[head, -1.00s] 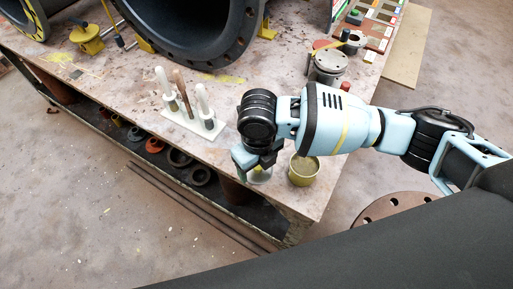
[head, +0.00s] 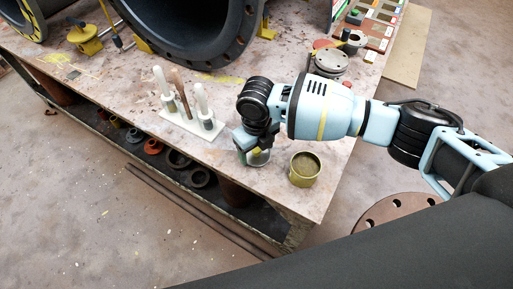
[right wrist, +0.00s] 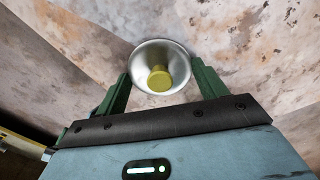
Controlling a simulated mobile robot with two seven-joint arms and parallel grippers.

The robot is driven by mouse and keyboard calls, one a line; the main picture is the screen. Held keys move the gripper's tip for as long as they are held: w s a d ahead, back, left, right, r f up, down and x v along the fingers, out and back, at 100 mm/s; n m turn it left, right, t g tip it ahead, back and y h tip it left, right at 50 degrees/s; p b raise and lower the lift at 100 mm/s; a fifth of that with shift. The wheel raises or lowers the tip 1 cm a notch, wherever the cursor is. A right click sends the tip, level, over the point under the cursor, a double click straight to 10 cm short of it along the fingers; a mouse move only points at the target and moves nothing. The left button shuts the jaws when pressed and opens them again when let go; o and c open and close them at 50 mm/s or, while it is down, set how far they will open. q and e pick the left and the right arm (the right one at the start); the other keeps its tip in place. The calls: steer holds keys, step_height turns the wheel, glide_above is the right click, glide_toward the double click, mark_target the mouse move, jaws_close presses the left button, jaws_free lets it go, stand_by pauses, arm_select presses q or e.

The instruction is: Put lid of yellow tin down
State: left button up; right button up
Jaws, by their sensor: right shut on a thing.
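The yellow tin (head: 305,169) stands open on the worktable near its front corner, with dull greenish contents showing. My right gripper (head: 253,150) is left of the tin, low over the table, and shut on the lid (head: 260,158). In the right wrist view the lid (right wrist: 176,52) shows as a pale metal round with a yellow knob-like middle (right wrist: 159,79), between the two green fingers. I cannot tell whether the lid touches the table. My left gripper is not in view.
A white rack (head: 190,122) with upright brushes or tools stands left of the gripper. A large black flanged pipe (head: 235,35) lies behind. A grey flanged part (head: 331,63) sits at the back right. The table's front edge is close to the lid.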

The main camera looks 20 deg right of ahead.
mark_target(256, 149)
steer(key=shift+f, duration=0.15)
steer(key=o, duration=1)
steer(key=shift+c, duration=0.2)
step_height(256, 149, up, 12)
steer(key=p, duration=0.1)
steer(key=shift+p, duration=0.3)
